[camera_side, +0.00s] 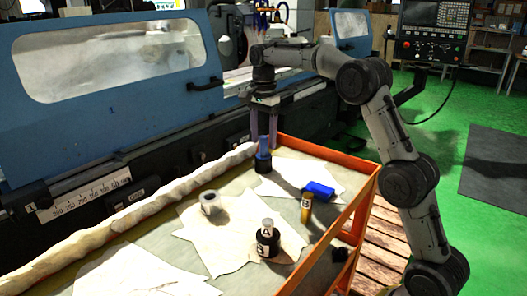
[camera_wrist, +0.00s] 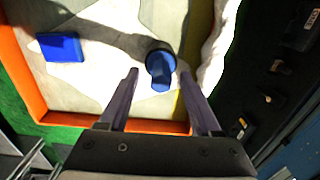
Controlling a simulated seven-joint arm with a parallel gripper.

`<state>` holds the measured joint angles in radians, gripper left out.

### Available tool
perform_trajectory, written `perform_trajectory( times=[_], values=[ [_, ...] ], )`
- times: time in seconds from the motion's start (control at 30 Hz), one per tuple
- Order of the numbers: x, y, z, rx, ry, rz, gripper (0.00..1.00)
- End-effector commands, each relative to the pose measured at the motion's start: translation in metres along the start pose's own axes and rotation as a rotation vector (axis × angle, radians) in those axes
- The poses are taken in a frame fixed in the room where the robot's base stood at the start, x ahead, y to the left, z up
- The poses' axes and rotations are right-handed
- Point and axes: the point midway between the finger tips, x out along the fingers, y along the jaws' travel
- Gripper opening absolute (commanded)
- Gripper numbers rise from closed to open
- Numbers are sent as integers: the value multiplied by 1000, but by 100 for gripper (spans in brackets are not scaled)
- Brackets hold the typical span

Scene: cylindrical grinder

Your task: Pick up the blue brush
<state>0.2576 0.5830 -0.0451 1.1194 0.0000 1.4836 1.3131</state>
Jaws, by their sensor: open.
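The blue brush (camera_side: 263,147), with a blue upright handle and a black round base, stands upright on a white sheet at the far end of the orange-framed tray. It also shows in the wrist view (camera_wrist: 161,70), where its handle lies between the fingertips in the picture. My gripper (camera_side: 263,140) is open and points down over the brush. In the side view its fingers reach down to about the top of the handle. I cannot tell whether either finger touches it. In the wrist view my gripper (camera_wrist: 160,76) shows nothing held.
A blue box (camera_side: 318,189) lies right of the brush. A small yellowish-brown block (camera_side: 306,209), a pale metal cylinder (camera_side: 209,202) and a black-based clear-topped piece (camera_side: 267,240) stand nearer. The tray's orange rim (camera_side: 352,205) runs along the right; a pale lumpy roll (camera_side: 130,208) borders the left.

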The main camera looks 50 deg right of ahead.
Motion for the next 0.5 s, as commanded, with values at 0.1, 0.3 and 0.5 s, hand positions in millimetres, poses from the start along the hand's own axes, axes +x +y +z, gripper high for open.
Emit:
perform_trajectory(
  times=[0.1,0.3,0.5],
  values=[
    [19,-1,-2,0,-1,4,65],
    [32,-1,-2,0,0,0,65],
    [33,-2,-2,0,0,0,65]
  ],
)
